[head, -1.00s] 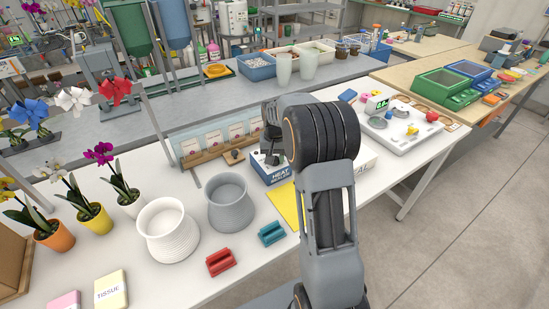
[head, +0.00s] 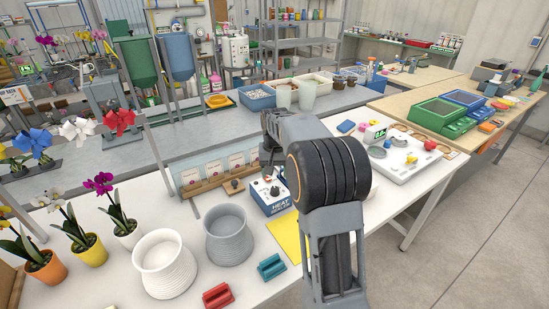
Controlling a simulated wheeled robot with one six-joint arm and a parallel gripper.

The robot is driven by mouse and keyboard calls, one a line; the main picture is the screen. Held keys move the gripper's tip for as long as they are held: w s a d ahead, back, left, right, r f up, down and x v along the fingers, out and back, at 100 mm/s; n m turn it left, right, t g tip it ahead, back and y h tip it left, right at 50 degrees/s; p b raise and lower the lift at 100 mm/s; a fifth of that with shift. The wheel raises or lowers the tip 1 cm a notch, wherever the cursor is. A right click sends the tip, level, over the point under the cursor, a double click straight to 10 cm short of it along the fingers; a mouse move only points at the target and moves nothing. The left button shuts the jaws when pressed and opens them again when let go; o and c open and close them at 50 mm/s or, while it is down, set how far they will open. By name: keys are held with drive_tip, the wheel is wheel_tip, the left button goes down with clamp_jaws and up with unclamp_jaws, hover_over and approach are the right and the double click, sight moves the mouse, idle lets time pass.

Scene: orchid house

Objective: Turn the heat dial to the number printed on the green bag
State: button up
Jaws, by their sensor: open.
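The heat box (head: 269,203) is a small blue and white unit marked HEAT, standing on the white bench just left of my arm. A dark round knob shows on its top face (head: 274,190); its pointer and numbers are too small to read. My gripper (head: 269,174) hangs open and empty just above the box, partly hidden by my own arm. I cannot make out a green bag or a printed number on one. Several pale packets (head: 236,168) stand in a wooden rack behind the box; their print is unreadable.
A grey pot (head: 228,238), white pot (head: 165,266), teal block (head: 271,267) and red block (head: 217,296) stand in front and left. A yellow sheet (head: 287,238) lies beside the box. A white tray (head: 410,157) with small items is right of my arm.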

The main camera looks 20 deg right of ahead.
wheel_tip(320, 180, up, 6)
idle(0.4)
idle(0.4)
